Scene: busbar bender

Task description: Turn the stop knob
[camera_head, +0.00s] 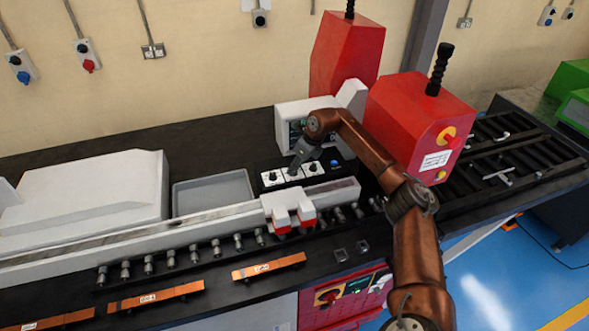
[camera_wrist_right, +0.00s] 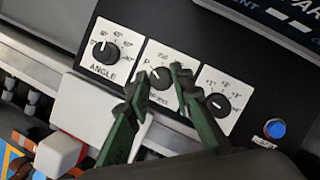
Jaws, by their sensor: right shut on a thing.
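Three black knobs on white plates sit in a row on a dark panel. In the right wrist view they are the knob marked ANGLE (camera_wrist_right: 101,51), the middle knob (camera_wrist_right: 160,77) and the right-hand knob (camera_wrist_right: 217,103). My right gripper (camera_wrist_right: 160,76) is shut on the middle knob, one green finger on each side. The fingers hide part of that plate's lettering, so I cannot read its name in full. In the head view my right gripper (camera_head: 296,167) reaches down to the middle plate from above. My left gripper is not in view.
A blue RESET button (camera_wrist_right: 274,129) is right of the knobs. In the head view a grey tray (camera_head: 213,193) lies left of them, a white rail (camera_head: 235,219) runs in front, and a red machine housing (camera_head: 410,125) stands to the right.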

